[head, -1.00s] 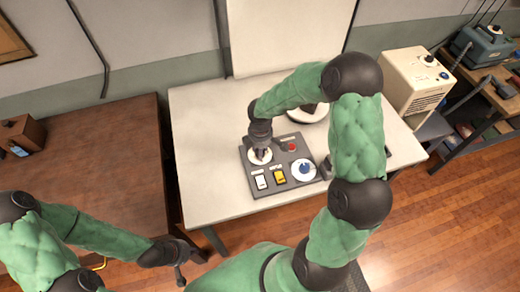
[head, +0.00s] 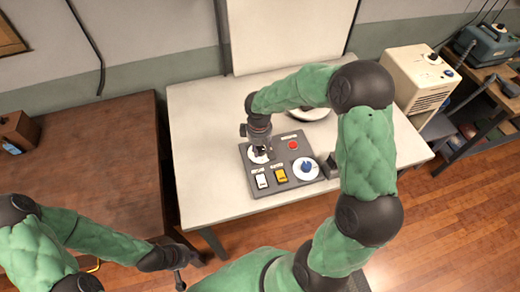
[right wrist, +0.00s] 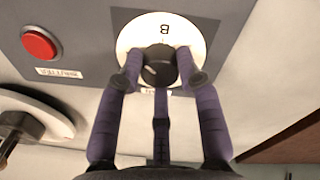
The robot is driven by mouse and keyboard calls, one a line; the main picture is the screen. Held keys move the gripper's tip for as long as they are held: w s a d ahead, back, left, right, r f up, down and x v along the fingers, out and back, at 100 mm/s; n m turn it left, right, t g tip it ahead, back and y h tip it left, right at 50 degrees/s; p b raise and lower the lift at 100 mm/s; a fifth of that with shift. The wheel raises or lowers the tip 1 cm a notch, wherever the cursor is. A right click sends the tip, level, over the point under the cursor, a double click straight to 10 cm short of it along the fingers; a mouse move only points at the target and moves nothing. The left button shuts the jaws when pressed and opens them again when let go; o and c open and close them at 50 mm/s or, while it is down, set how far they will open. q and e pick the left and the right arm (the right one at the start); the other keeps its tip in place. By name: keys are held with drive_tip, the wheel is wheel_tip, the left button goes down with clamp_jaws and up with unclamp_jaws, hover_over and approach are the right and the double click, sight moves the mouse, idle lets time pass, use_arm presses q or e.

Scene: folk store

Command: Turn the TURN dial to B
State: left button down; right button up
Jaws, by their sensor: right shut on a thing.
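The grey control panel (head: 272,182) lies on the white table. The TURN dial, a white disc (head: 250,157) with a black knob, sits at its far left corner. In the right wrist view the black knob (right wrist: 159,68) shows between my fingers, and an upside-down letter B (right wrist: 165,29) is on the white disc beyond it. My right gripper (head: 261,152) reaches down over the dial and is shut on the knob; it also shows in the right wrist view (right wrist: 163,72). The knob's pointer is not clear. My left gripper (head: 181,278) hangs low at the left, away from the panel; its fingers are too small to judge.
The panel also has a red button (head: 293,145), a white switch (head: 262,181), a yellow switch (head: 281,175) and a blue dial (head: 307,168). A round pale object (head: 308,114) stands behind. A brown table (head: 80,170) is at the left.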

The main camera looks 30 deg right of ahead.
drive_tip(key=m, duration=0.2)
drive_tip(key=m+b, duration=0.1)
drive_tip(key=m, duration=0.1)
drive_tip(key=shift+s+f+m+b, duration=0.15)
drive_tip(key=shift+f+m+b, duration=0.05)
drive_tip(key=shift+m+b, duration=0.1)
drive_tip(key=shift+m+g+b, duration=0.3)
drive_tip(key=shift+m+b, duration=0.35)
drive_tip(key=shift+m, duration=1.95)
drive_tip(key=shift+s+a, duration=0.1)
drive_tip(key=o, duration=1.1)
drive_tip(key=shift+o, duration=0.2)
drive_tip(key=shift+r, duration=0.1)
drive_tip(key=shift+w+r, duration=0.15)
drive_tip(key=shift+w, duration=0.05)
wheel_tip(320, 180, up, 12)
drive_tip(key=shift+a, duration=0.25)
